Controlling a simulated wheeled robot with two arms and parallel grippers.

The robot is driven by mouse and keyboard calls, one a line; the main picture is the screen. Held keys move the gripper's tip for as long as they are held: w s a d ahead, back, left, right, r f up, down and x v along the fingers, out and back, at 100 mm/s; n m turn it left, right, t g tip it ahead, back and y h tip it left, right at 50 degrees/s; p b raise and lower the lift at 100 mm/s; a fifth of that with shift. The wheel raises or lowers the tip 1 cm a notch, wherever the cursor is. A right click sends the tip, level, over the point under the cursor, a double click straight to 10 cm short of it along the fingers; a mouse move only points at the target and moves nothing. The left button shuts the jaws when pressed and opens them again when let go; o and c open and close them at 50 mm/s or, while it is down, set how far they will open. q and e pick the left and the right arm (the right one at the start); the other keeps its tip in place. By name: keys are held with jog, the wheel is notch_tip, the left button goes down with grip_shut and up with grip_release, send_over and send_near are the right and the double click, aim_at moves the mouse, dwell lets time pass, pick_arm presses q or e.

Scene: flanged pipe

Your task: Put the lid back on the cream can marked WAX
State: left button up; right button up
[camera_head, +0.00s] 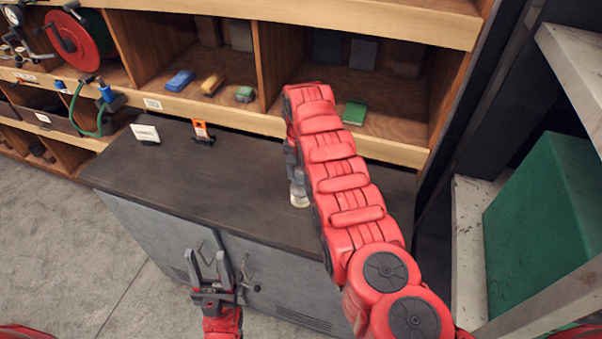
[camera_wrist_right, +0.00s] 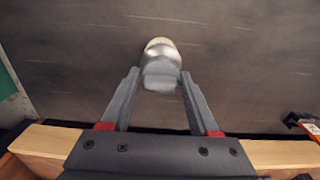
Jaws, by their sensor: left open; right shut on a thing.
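A small cream object (camera_head: 299,196), perhaps the can, stands on the dark cabinet top, partly hidden by my right arm. In the right wrist view my right gripper (camera_wrist_right: 161,78) is shut on a pale grey piece (camera_wrist_right: 161,74), with a rounded cream part (camera_wrist_right: 162,47) just beyond it. I cannot tell whether the grey piece is a lid or part of the can, or whether they touch. No WAX marking is readable. In the head view the right gripper is mostly behind my arm. My left gripper (camera_head: 212,268) is open and empty, in front of the cabinet doors.
The dark cabinet top (camera_head: 225,175) is mostly clear. A white card (camera_head: 146,134) and an orange-and-black item (camera_head: 202,132) stand at its back left. Wooden cubbies behind hold blue, yellow and green items. A green panel (camera_head: 548,225) and metal shelf are at the right.

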jog(key=shift+f+b, duration=0.25)
jog(key=shift+b, duration=0.45)
dwell(0.9)
dwell(0.3)
jog(key=o, duration=1.4)
jog(key=shift+o, duration=0.2)
jog(key=shift+r, duration=0.15)
jog(key=shift+r, duration=3.4)
grip_shut()
